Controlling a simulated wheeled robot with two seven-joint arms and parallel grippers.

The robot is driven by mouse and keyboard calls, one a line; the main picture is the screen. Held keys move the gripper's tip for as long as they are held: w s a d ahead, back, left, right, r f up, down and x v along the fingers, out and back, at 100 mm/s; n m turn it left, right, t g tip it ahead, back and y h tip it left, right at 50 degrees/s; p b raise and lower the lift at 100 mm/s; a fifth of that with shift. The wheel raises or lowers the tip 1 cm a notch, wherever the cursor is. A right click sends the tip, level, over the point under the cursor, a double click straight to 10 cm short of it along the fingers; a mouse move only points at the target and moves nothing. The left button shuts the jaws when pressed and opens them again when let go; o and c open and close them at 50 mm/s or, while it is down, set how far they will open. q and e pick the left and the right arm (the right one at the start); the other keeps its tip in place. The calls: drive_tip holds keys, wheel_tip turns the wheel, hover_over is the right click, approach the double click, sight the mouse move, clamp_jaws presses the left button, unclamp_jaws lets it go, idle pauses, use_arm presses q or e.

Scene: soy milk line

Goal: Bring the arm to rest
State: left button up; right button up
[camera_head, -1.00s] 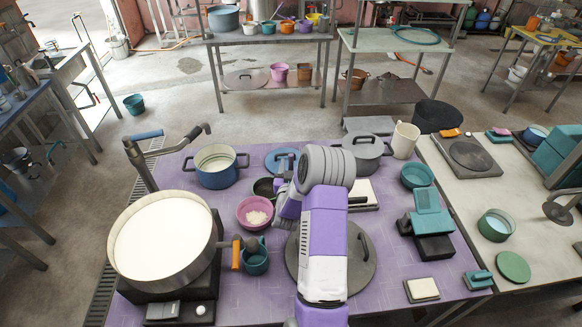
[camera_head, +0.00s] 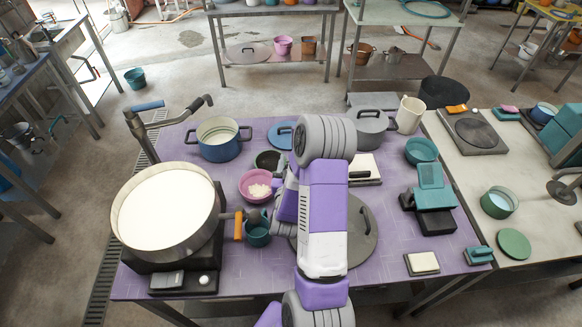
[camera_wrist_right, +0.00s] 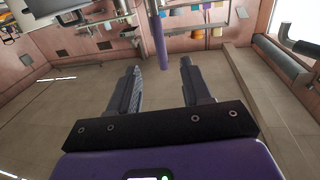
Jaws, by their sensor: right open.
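My right arm (camera_head: 324,215) reaches up over the middle of the purple table in the head view. Its gripper is hidden behind the arm's own links there. In the right wrist view my right gripper (camera_wrist_right: 160,85) is open, with nothing between its fingers. Beyond the fingers are bare floor and a pink wall. My left gripper is not in view.
A large pan of white liquid (camera_head: 166,209) stands at the table's left. Near my arm are a pink bowl (camera_head: 259,193), a teal cup (camera_head: 257,233), a blue pot (camera_head: 219,139), a grey pot (camera_head: 371,126) and a large round lid (camera_head: 359,237).

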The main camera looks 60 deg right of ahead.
drive_tip(key=shift+s+a, duration=0.25)
drive_tip(key=shift+a, duration=0.2)
idle(0.3)
